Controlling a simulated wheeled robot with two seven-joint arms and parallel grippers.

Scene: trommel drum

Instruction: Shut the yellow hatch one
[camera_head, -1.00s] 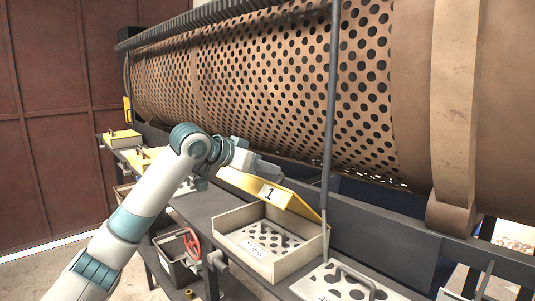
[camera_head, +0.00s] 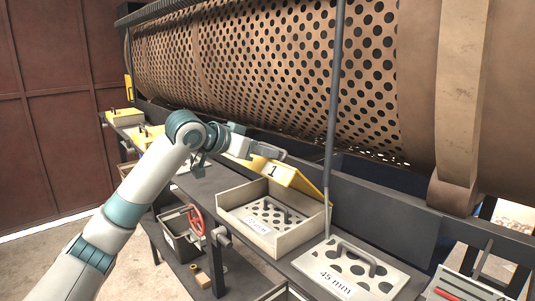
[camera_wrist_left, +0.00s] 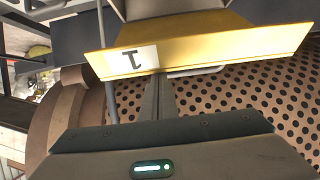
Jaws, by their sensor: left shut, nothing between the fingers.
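The yellow hatch (camera_head: 297,179), labelled 1, stands raised and tilted at the back of an open grey box (camera_head: 278,246). A perforated plate with a handle lies in that box. My left gripper (camera_head: 283,154) is shut and empty, at the hatch's upper edge on the drum side. In the left wrist view the yellow hatch (camera_wrist_left: 225,55) spans the top, its label upside down. The shut fingers (camera_wrist_left: 159,84) reach its near edge there; I cannot tell whether they touch. My right gripper is not in view.
The perforated drum (camera_head: 270,75) runs behind the bench. A grey vertical post (camera_head: 333,120) stands right of the hatch. A 45 mm plate (camera_head: 350,272) lies at front right. Other yellow hatches (camera_head: 125,117) are at the far left. A red handwheel (camera_head: 196,221) sits below.

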